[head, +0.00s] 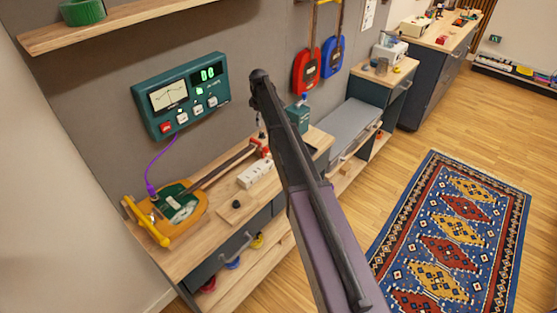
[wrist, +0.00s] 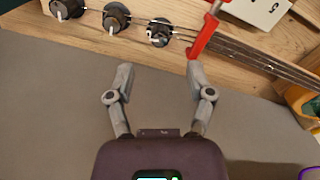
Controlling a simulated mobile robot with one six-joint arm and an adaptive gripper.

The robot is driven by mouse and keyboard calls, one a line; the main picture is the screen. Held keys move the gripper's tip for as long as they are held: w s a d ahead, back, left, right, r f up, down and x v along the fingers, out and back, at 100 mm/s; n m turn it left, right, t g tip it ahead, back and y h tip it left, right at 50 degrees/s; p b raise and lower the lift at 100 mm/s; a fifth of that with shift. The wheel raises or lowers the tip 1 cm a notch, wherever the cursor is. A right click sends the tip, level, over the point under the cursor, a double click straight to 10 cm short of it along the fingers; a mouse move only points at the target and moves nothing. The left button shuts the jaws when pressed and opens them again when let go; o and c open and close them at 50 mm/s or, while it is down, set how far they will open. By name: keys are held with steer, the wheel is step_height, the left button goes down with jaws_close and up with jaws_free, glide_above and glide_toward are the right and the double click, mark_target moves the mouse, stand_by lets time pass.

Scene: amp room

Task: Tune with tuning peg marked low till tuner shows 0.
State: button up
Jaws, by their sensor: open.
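The green tuner (head: 178,97) hangs on the wall. In the wrist view, three dark tuning pegs stand on wood: a left peg (wrist: 67,8), a middle peg (wrist: 117,18) and a right peg (wrist: 159,33). I cannot read a low mark on any. My gripper (wrist: 159,70) is open and empty, with its fingertips apart from the pegs, nearest the right one.
A red piece (wrist: 205,35) stands beside the right peg, near the strings. A white power strip (head: 255,175) lies on the workbench (head: 180,258) near the neck. A purple cable (head: 151,172) hangs at the instrument. The wooden floor (head: 400,130) is open beside the patterned rug (head: 450,235).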

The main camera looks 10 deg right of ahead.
mark_target(262, 132)
steer(key=shift+r+p, duration=3.4)
steer(key=shift+r, duration=0.35)
steer(key=s+f+m+b, duration=0.2)
steer(key=s+m, duration=0.2)
steer(key=s, duration=1.1)
steer(key=s+f+m+b, duration=0.2)
steer(key=s+m, duration=0.2)
steer(key=s, duration=1.1)
steer(key=shift+s+f, duration=0.2)
steer(key=shift+s, duration=0.15)
steer(key=shift+w, duration=0.1)
